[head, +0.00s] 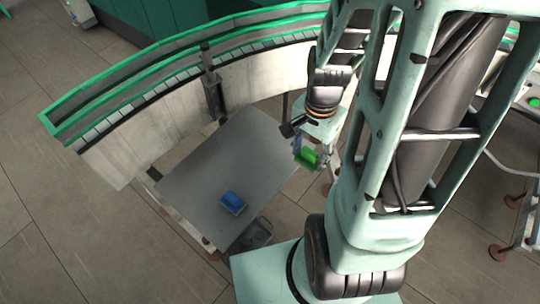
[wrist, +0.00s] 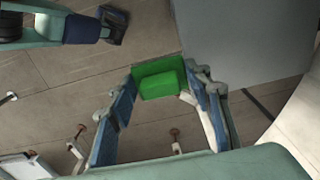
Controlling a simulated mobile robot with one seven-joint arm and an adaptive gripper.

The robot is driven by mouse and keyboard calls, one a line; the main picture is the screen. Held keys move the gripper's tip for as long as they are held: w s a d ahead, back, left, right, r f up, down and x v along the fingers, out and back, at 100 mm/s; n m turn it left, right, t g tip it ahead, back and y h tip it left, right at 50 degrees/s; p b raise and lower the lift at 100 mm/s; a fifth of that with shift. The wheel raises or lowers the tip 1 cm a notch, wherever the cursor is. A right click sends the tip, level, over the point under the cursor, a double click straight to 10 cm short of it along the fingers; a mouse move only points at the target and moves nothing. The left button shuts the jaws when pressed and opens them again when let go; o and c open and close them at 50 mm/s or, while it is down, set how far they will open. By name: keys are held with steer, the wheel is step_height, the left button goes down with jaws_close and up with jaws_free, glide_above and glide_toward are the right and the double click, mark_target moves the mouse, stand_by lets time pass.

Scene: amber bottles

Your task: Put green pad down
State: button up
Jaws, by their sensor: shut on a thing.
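The green pad (head: 306,157) is a small bright green block held at the end of my arm, off the right edge of the grey table. My gripper (wrist: 158,86) is shut on the green pad (wrist: 160,82), with one blue finger on each side in the wrist view. In the head view my gripper (head: 308,152) is small and partly hidden by my arm. The pad hangs over the floor in the wrist view, beside the table's edge.
A grey table (head: 205,175) stands left of my gripper, and it also shows in the wrist view (wrist: 245,40). A blue pad (head: 232,202) lies on its near part; the rest of its top is clear. A curved conveyor (head: 150,105) with green rails runs behind the table.

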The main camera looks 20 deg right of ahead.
mark_target(273, 162)
steer(key=w+a+f+b, duration=0.1)
steer(key=w+a+f, duration=0.1)
steer(key=w+a+f+b, duration=0.2)
steer(key=w+f, duration=0.1)
steer(key=w+a+f+b, duration=0.2)
steer(key=w, duration=0.1)
steer(key=shift+f, duration=0.25)
steer(key=shift+w+a+f+b, duration=0.2)
steer(key=shift+w+f+b, duration=0.1)
steer(key=shift+w, duration=0.05)
steer(key=shift+w+a+f+b, duration=0.2)
steer(key=shift+f+b, duration=0.5)
steer(key=shift+f, duration=0.3)
steer(key=shift+w+a+f+b, duration=0.1)
steer(key=shift+w+f+b, duration=0.05)
steer(key=shift+f+b, duration=0.7)
steer(key=shift+f, duration=0.2)
steer(key=shift+f, duration=0.15)
steer(key=o, duration=1)
